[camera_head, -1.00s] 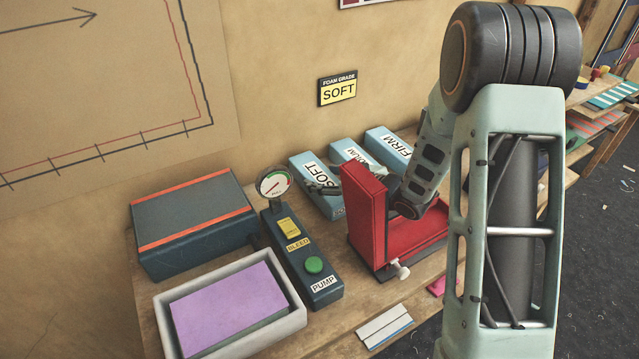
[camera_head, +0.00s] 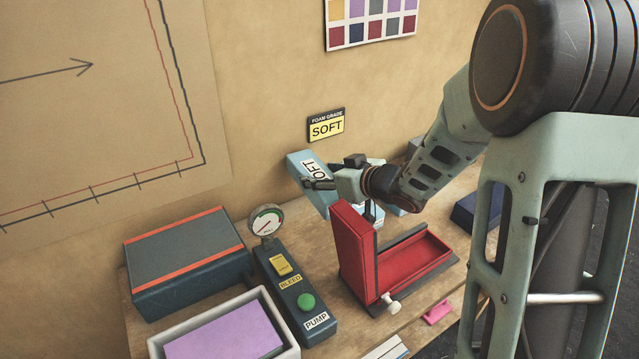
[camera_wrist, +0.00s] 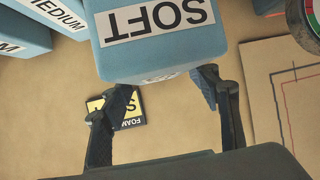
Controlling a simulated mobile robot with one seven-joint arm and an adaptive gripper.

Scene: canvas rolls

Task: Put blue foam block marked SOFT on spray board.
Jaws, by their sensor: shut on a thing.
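The blue foam block marked SOFT (camera_head: 303,167) is held up behind the red angled fixture, in front of the wall. It fills the top of the wrist view (camera_wrist: 165,45), with its SOFT label upside down there. My gripper (camera_head: 318,184) is shut on it; the wrist view shows both fingers (camera_wrist: 168,82) at the block's near end. A low dark blue box with a grey top and orange strips (camera_head: 185,255) stands at the left; I cannot tell for sure that it is the spray board.
The red fixture (camera_head: 352,255) stands upright mid-bench, close below my gripper. The pump unit (camera_head: 290,290) with its gauge (camera_head: 266,221) stands left of it. A white tray (camera_head: 293,343) holds a purple slab. The MEDIUM block (camera_wrist: 50,15) is near the SOFT block.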

